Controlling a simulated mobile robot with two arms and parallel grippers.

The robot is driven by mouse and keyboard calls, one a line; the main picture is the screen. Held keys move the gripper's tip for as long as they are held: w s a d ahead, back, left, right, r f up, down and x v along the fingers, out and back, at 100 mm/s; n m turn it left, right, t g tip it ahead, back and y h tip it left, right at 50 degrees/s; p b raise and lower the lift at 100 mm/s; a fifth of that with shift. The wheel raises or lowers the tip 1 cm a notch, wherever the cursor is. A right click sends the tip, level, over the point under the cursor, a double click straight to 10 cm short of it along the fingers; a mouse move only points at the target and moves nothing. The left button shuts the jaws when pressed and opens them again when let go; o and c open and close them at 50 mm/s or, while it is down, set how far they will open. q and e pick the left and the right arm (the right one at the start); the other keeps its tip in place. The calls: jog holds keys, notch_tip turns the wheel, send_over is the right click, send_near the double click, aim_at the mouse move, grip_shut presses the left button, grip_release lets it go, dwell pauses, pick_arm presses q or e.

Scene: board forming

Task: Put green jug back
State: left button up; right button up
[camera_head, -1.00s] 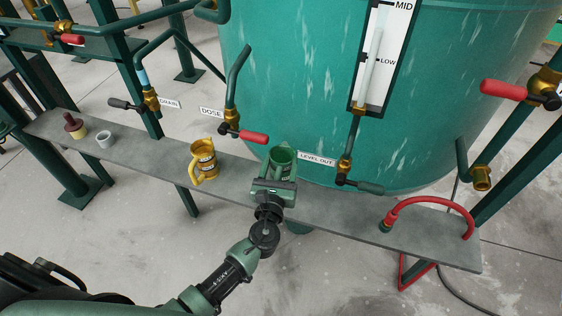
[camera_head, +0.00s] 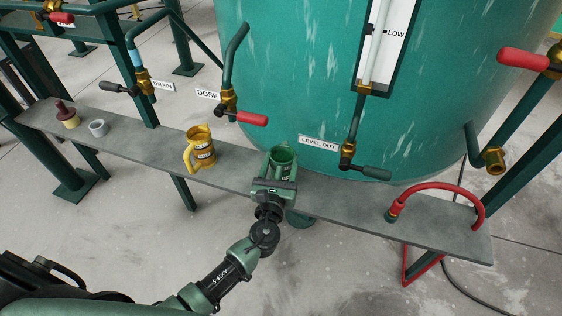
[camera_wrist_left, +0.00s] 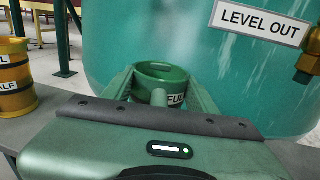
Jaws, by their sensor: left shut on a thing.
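The green jug (camera_head: 284,157) is upright at the grey shelf, below and left of the LEVEL OUT label. My left gripper (camera_head: 279,178) is shut on the jug from the front. In the left wrist view the jug (camera_wrist_left: 162,80) sits between the two green fingers, its rim and part of a FULL label showing. The gripper body hides the jug's lower part, so I cannot tell whether its base touches the shelf. My right gripper is not in view.
A yellow jug (camera_head: 200,150) stands left on the shelf (camera_head: 340,213). A grey cup (camera_head: 98,128) and a maroon-topped yellow item (camera_head: 67,115) stand farther left. A red hose (camera_head: 440,187) arches at the right. The large teal tank (camera_head: 300,80) and red-handled DOSE valve (camera_head: 240,117) are behind.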

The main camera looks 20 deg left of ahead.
pick_arm(q)
jog(key=shift+f+b, duration=0.3)
jog(key=o, duration=1.6)
jog(key=shift+o, duration=0.2)
jog(key=o, duration=0.3)
jog(key=shift+o, duration=0.2)
jog(key=shift+s, duration=0.15)
jog(key=s+d, duration=0.1)
jog(key=s, duration=0.6)
jog(key=shift+s+p, duration=0.25)
jog(key=shift+p, duration=0.15)
